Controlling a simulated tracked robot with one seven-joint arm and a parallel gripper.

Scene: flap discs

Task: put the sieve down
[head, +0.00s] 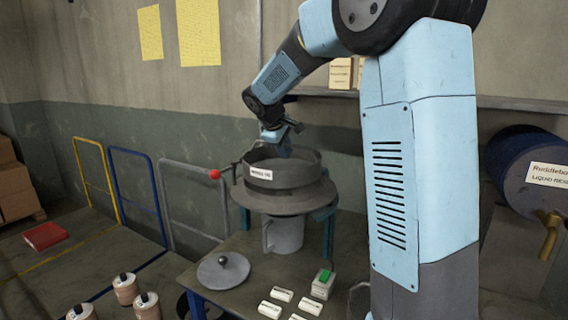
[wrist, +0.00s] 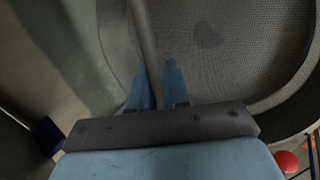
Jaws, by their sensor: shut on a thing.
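The sieve (head: 282,177) is a dark round frame with a white label on its front. In the head view it sits level over a wide dark round pan or hopper (head: 290,205) on a teal stand; I cannot tell whether it bears on it fully.
A grey jug (head: 284,236) stands under the hopper. On the bench (head: 245,262) are a round lid (head: 223,270), a green-topped box (head: 323,284) and several small labelled blocks. A red ball knob (head: 214,174) sticks out left of the sieve. A blue drum (head: 530,180) is at the right.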

